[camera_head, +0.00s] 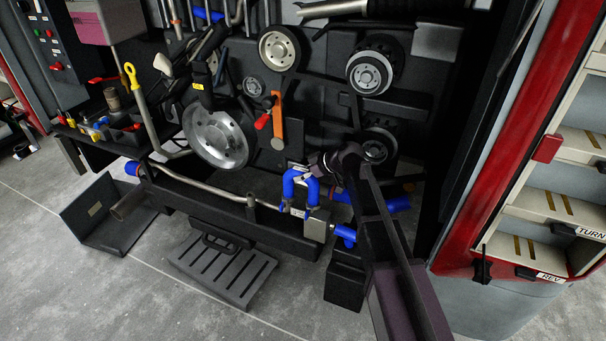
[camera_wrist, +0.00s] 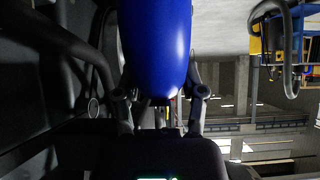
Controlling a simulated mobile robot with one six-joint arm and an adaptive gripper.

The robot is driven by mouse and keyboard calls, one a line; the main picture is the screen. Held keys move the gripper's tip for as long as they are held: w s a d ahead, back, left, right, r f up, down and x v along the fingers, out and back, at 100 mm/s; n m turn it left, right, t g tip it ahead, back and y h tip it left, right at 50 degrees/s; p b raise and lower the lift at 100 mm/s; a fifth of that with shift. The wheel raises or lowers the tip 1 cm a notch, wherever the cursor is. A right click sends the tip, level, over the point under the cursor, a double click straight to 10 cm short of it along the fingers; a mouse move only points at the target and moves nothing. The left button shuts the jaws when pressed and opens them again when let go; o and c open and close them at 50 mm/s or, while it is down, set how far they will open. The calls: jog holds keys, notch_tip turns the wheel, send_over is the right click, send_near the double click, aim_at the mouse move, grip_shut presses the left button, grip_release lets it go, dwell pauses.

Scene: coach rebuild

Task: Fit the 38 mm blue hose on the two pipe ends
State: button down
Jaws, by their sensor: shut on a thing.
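A bent blue hose (camera_head: 313,186) shows near the middle of the head view, with its legs hanging down just above a metal box. In the wrist view the blue hose (camera_wrist: 157,45) is large between the two fingers. My gripper (camera_head: 325,165) is shut on it; its fingers show in the wrist view (camera_wrist: 160,95). A long metal pipe (camera_head: 205,188) runs low along the machine towards the box, with a blue piece at its left end. I cannot tell which pipe ends match the hose; the space below it is partly hidden.
The metal box (camera_head: 317,228) has a blue fitting (camera_head: 345,235) on its right. Pulleys (camera_head: 369,73) and a large metal disc (camera_head: 215,138) stand behind. A slotted dark step (camera_head: 222,268) lies in front. A red-framed cabinet (camera_head: 500,140) stands right. Grey floor is open at front left.

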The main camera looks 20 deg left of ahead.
jog(key=shift+f, duration=0.2)
jog(key=shift+f+b, duration=0.45)
jog(key=shift+b, duration=0.15)
jog(key=shift+f+b, duration=0.55)
dwell(0.3)
jog(key=shift+c, duration=0.5)
grip_release()
jog(key=shift+o, duration=0.5)
jog(key=p+v, duration=0.5)
jog(key=v, duration=0.3)
dwell(0.4)
